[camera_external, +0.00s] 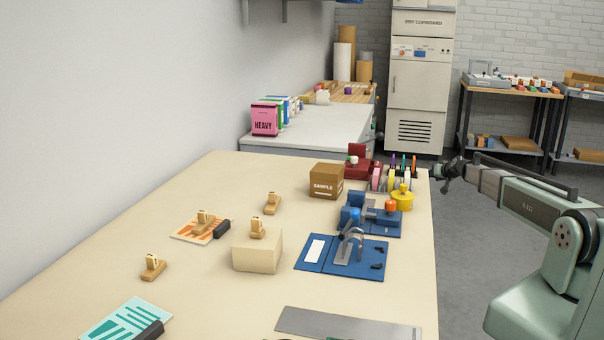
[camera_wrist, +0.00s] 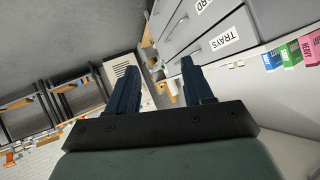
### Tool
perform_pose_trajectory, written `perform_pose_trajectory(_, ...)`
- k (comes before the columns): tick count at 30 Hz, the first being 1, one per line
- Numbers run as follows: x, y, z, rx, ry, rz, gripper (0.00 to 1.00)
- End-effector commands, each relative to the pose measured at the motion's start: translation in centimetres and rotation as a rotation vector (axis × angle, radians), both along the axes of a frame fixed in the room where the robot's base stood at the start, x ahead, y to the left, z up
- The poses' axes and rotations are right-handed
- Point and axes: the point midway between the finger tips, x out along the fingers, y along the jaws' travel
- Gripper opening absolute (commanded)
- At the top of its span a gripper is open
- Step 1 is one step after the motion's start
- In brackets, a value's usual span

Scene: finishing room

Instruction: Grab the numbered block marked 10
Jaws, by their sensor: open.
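Several small wooden blocks with dark marks stand on the cream table in the external view. One block (camera_external: 272,204) stands alone at the back. One block (camera_external: 257,228) sits on a cream box (camera_external: 258,254). One block (camera_external: 204,222) is on an orange-printed card (camera_external: 190,232). One block (camera_external: 153,267) stands alone at the left front. Their numbers are too small to read, so I cannot tell which is 10. My gripper (camera_external: 448,172) is beyond the table's right edge, far from the blocks. In the wrist view my gripper (camera_wrist: 152,68) is open and empty.
A brown SAMPLE box (camera_external: 326,182), a blue fixture (camera_external: 343,258) with a clamp and a marker rack (camera_external: 398,180) stand on the table's right half. A grey metal plate (camera_external: 345,324) lies at the front. The left-middle table surface has free room.

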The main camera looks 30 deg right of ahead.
Motion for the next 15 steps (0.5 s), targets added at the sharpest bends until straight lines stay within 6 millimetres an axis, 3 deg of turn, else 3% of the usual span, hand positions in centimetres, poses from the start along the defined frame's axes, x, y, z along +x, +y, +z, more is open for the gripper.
perform_pose_trajectory(1,1.8,-1.2,2.8,0.040,-0.067,-0.038,0.51)
perform_pose_trajectory(3,3.7,-2.0,6.6,0.128,-0.168,-0.098,0.51)
perform_pose_trajectory(7,7.2,-2.2,13.9,0.357,-0.363,-0.198,0.51)
perform_pose_trajectory(11,10.3,-1.2,20.8,0.617,-0.530,-0.265,0.51)
perform_pose_trajectory(15,13.0,1.6,26.9,0.854,-0.635,-0.279,0.51)
